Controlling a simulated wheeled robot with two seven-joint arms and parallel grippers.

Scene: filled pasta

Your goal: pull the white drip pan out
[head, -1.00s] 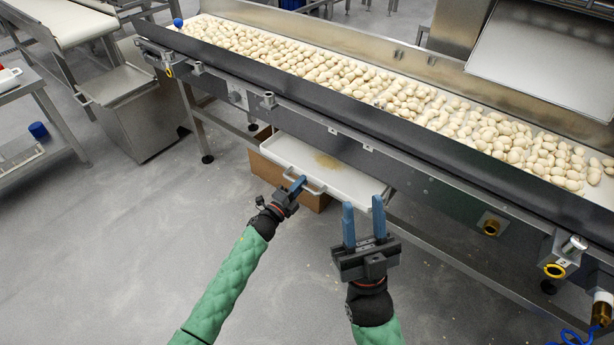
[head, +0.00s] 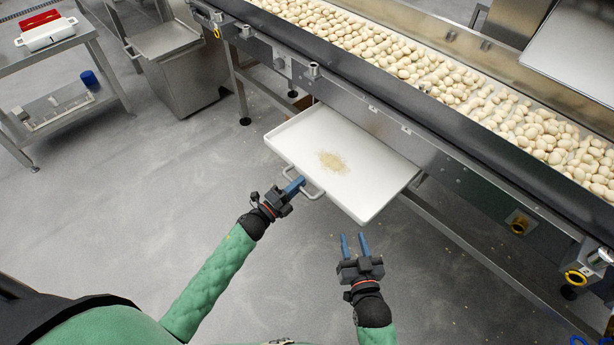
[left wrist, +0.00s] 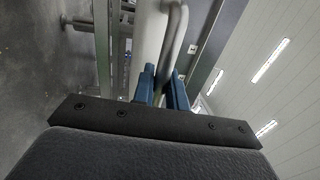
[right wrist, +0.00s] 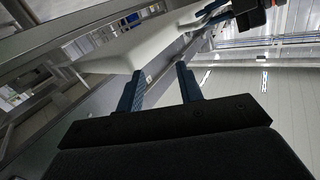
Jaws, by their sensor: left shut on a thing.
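The white drip pan (head: 345,145) sticks out from under the conveyor, with a patch of tan crumbs on its floor. Its far side is still beneath the conveyor frame. A metal handle (head: 309,190) is on its near side. My left gripper (head: 293,187) is shut on this handle; in the left wrist view the handle (left wrist: 177,35) runs between the blue fingers. My right gripper (head: 354,244) is open and empty, below the pan's near right corner and apart from it. The pan's white side also shows in the right wrist view (right wrist: 140,48).
The conveyor (head: 440,110) carries many filled pasta pieces above the pan. A steel bin (head: 180,70) stands at the upper left. A steel table (head: 60,50) with a white-and-red container is at the far left. The grey floor in front of the pan is clear.

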